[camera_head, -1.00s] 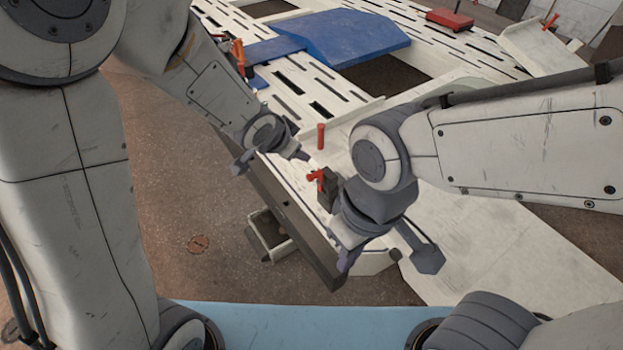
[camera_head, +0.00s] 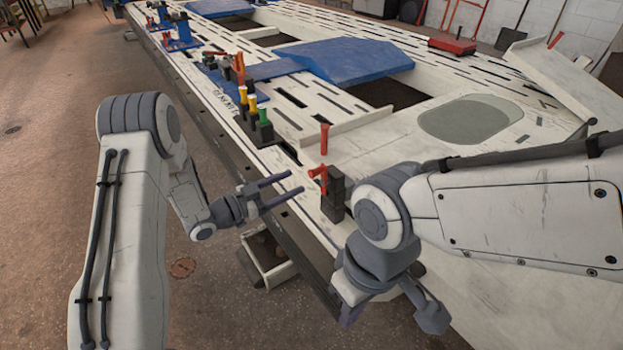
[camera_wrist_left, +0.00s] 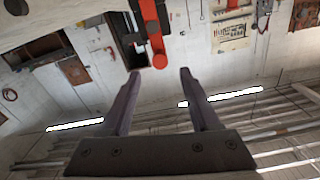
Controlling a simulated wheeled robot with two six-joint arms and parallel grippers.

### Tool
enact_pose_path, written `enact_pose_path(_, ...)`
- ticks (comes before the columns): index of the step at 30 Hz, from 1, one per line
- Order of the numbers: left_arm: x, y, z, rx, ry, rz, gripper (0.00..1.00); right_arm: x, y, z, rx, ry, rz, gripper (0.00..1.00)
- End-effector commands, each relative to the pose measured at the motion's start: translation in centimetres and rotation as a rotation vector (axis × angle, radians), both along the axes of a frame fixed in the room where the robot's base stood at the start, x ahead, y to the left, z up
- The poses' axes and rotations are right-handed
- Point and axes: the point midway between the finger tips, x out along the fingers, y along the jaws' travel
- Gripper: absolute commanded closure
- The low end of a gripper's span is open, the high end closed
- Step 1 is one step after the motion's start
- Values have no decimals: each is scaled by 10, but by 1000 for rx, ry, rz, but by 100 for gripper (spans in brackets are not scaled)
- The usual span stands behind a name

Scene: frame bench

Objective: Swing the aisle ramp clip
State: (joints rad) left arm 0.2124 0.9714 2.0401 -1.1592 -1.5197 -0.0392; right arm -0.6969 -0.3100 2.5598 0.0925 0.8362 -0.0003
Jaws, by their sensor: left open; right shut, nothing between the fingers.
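The ramp clip (camera_head: 334,192) is a black upright block with a red lever, standing on the near edge of the white bench. In the left wrist view a red lever (camera_wrist_left: 150,25) with a round red end lies just beyond and between the open fingertips.
The white slotted frame bench (camera_head: 300,118) runs away to the back left. Along its edge stand clamps with green and yellow tops (camera_head: 246,95). A blue ramp (camera_head: 345,60) and a red box (camera_head: 452,45) lie further back. The floor at left is open.

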Motion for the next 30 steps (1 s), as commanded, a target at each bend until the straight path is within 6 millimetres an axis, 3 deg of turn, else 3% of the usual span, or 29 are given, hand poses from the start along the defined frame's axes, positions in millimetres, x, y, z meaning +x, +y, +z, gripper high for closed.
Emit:
enact_pose_path(9,33,-47,-1,1,-2,-3,38,0,0,-15,0,0,0,100)
enact_pose_path(23,42,-58,0,1,0,1,38,0,0,-17,0,0,0,100)
enact_pose_path(28,42,-57,0,1,0,1,99,0,0,-17,0,0,0,100)
enact_pose_path(30,42,-57,0,1,0,1,100,0,0,-17,0,0,0,100)
